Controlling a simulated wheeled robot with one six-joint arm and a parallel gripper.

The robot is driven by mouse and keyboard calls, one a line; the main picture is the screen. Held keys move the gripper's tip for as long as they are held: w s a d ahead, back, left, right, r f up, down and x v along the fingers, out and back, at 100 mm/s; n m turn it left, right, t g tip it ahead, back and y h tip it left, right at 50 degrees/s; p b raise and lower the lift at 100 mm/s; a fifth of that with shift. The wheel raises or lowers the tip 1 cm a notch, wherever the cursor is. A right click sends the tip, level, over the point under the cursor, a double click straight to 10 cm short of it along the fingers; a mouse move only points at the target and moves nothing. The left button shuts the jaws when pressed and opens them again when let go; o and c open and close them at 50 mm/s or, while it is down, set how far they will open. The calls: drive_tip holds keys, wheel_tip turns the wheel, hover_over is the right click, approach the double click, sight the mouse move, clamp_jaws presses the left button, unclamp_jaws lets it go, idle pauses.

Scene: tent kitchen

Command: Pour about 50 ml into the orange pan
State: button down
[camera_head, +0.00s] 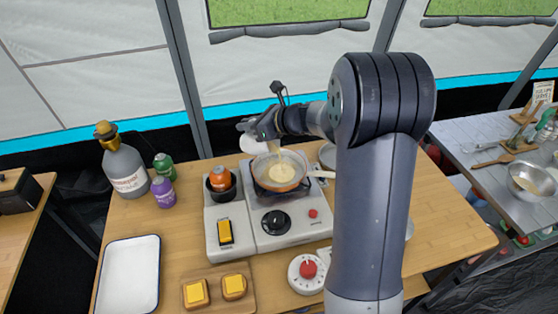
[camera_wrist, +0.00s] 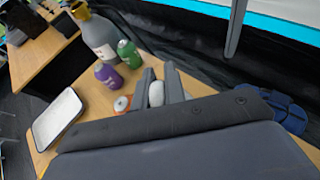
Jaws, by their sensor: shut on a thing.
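The orange pan (camera_head: 281,189) sits on the right-hand burner of the stove, its pale handle pointing right. A pool of cream-coloured batter (camera_head: 284,178) lies in it. My gripper (camera_head: 262,131) is above the pan's back left edge and is shut on a white vessel (camera_head: 252,144). The vessel looks tilted over the pan, and a pale streak below it looks like falling batter. In the wrist view my gripper (camera_wrist: 160,88) has a white part (camera_wrist: 156,94) of the vessel between its fingers. The rest of the vessel and its contents are hidden there.
The stove (camera_head: 243,241) has a dark pot with an orange-capped item (camera_head: 219,178) on its left. A large grey bottle (camera_head: 125,166), green and purple bottles, a white tray (camera_head: 129,274), a board with toast and a timer (camera_head: 307,273) stand around it. Tent wall is behind.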

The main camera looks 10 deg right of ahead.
drive_tip(key=shift+s+d+t+y+b, duration=0.25)
drive_tip(key=shift+t+y+b, duration=0.15)
drive_tip(key=shift+b, duration=1.35)
drive_tip(key=shift+r, duration=0.1)
drive_tip(key=shift+w+a+r+p, duration=0.15)
drive_tip(key=shift+r+p, duration=0.2)
drive_tip(key=shift+p, duration=0.7)
drive_tip(key=shift+a+r+h+p, duration=0.15)
drive_tip(key=shift+h+p, duration=0.15)
drive_tip(key=shift+p, duration=0.7)
drive_tip(key=g+p, duration=0.1)
drive_tip(key=p, duration=0.2)
drive_tip(key=g+h+p, duration=0.1)
drive_tip(key=p, duration=0.2)
drive_tip(key=shift+w+a+h+p, duration=0.3)
drive_tip(key=shift+w+a+p, duration=0.05)
drive_tip(key=shift+w+p, duration=0.05)
drive_tip(key=shift+p, duration=0.65)
drive_tip(key=shift+w+f, duration=0.1)
drive_tip(key=shift+f, duration=0.45)
drive_tip(key=shift+a+r+g+h+p, duration=0.15)
drive_tip(key=shift+g+h+p, duration=0.2)
drive_tip(key=shift+p, duration=0.65)
